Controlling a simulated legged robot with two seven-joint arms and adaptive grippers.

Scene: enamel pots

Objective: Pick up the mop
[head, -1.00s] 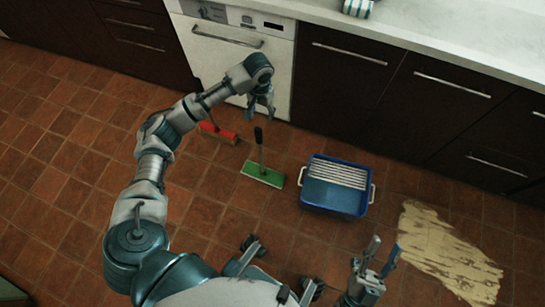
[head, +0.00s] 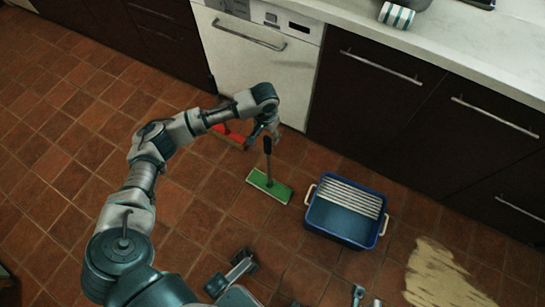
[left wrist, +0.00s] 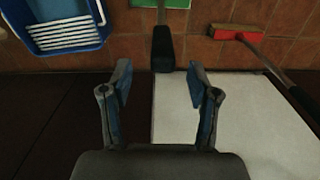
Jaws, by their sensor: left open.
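The mop (head: 270,185) has a flat green head on the floor and a short, dark handle standing up from it. In the left wrist view the dark handle end (left wrist: 162,48) lies just ahead of and between my left fingertips. My left gripper (head: 263,132) is above the floor beside the handle top, with its fingers (left wrist: 160,78) spread and nothing between them. Only the fingertips of my right gripper (head: 367,298) show at the bottom edge; they look apart and empty, far from the mop.
A blue bucket (head: 325,226) with a white ribbed insert stands right of the mop. A red brush (head: 230,135) lies behind my left gripper. A white dishwasher (head: 255,55) and dark cabinets (head: 370,110) close off the back. A pale spill (head: 440,275) is at right.

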